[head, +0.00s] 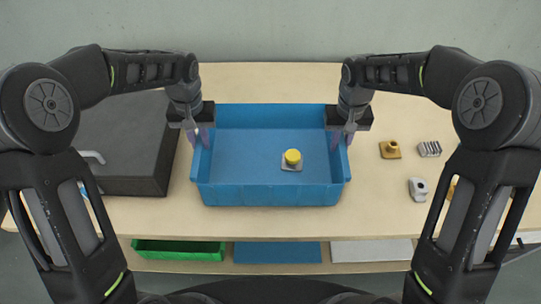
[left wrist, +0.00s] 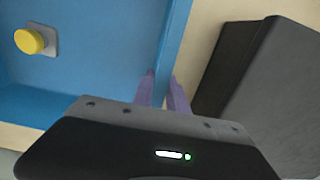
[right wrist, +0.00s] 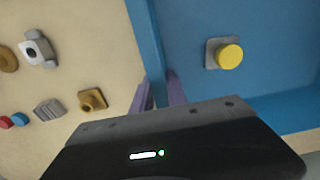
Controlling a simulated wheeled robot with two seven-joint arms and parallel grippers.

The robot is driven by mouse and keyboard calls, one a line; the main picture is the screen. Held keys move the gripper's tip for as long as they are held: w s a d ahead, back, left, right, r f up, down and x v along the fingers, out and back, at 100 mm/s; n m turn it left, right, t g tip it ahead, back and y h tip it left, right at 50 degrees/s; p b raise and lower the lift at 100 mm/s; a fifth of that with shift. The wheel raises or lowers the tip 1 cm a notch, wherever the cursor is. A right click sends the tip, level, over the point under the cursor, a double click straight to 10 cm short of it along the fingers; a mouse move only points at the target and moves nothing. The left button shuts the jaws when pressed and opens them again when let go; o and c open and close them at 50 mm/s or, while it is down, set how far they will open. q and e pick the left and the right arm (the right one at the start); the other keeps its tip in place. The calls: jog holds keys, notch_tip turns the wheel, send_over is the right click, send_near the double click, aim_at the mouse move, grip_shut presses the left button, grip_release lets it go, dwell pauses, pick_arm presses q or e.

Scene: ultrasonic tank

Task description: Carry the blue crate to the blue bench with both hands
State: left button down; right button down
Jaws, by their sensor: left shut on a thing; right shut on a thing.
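The blue crate (head: 268,195) is at the middle of the wooden table, level, with a grey-based yellow button-like part (head: 292,158) inside it. My left gripper (head: 201,138) is shut on the crate's left wall; in the left wrist view its purple fingers straddle the blue wall (left wrist: 172,55). My right gripper (head: 342,138) is shut on the right wall, also between its fingers in the right wrist view (right wrist: 147,45). I cannot tell whether the crate's underside touches the table. No blue bench is clearly recognisable; a blue panel (head: 277,253) lies low in front.
A dark grey box (head: 130,150) stands close left of the crate. Right of it on the table (head: 270,222) lie a brass part (head: 390,149), a ribbed grey part (head: 429,149) and a silver part (head: 417,188). A green tray (head: 180,256) and a pale panel (head: 371,251) flank the blue panel.

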pick_arm(q)
jog(key=shift+r, duration=0.15)
pick_arm(e)
jog(key=shift+r, duration=0.15)
